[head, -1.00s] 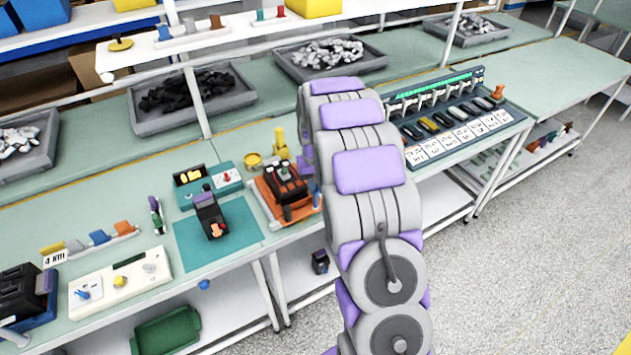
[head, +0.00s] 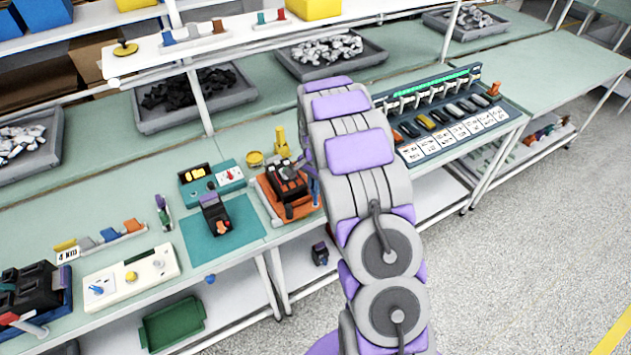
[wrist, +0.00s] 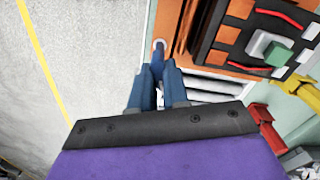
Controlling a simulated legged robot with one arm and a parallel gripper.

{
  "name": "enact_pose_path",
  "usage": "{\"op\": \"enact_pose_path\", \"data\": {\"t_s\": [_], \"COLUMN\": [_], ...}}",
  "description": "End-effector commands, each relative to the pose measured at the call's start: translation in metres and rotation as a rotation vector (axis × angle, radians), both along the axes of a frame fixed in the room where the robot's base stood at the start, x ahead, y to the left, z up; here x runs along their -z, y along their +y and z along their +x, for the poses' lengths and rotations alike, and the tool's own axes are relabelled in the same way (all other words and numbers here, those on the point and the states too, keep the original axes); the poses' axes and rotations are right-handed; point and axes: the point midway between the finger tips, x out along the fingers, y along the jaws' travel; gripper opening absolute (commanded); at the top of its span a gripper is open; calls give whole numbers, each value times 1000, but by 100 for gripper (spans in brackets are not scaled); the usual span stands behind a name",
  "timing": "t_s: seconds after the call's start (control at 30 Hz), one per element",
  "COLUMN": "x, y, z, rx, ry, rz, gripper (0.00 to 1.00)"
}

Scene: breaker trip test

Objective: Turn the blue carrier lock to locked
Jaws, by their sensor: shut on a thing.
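In the wrist view the blue carrier lock (wrist: 159,46) shows as a small round blue-grey piece at the edge of the orange carrier (wrist: 166,22). My gripper (wrist: 157,68) has blue fingers closed together on it, hiding most of it. The lock's turn position cannot be read. In the head view the orange carrier (head: 268,203) sits on the bench with a black breaker unit (head: 288,178) on top. My arm comes down at its right side, where a small blue part shows; I cannot tell whether that is lock or finger.
A teal mat (head: 238,238) with a black device (head: 214,213) lies left of the carrier. A teal tester (head: 228,172) and a yellow bottle (head: 281,145) stand behind. A breaker panel (head: 460,110) is to the right. Open floor (head: 530,230) lies in front.

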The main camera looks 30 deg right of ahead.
Motion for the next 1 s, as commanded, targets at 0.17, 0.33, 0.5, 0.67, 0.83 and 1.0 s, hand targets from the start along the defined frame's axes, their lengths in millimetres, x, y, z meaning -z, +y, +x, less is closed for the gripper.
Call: {"op": "enact_pose_path", "data": {"t_s": [0.17, 0.33, 0.5, 0.67, 0.83, 1.0], "x": [-3, -3, -3, -3, -3, -3], "y": [0, 0, 0, 0, 0, 0], "z": [3, 3, 3, 4, 4, 4], "rx": [144, 254, 329, 368, 384, 386], "ry": [-7, -8, -9, -10, -11, -10], "rz": [-3, -2, -2, -2, -3, -2], "gripper": [0, 0, 0, 0, 0, 0]}}
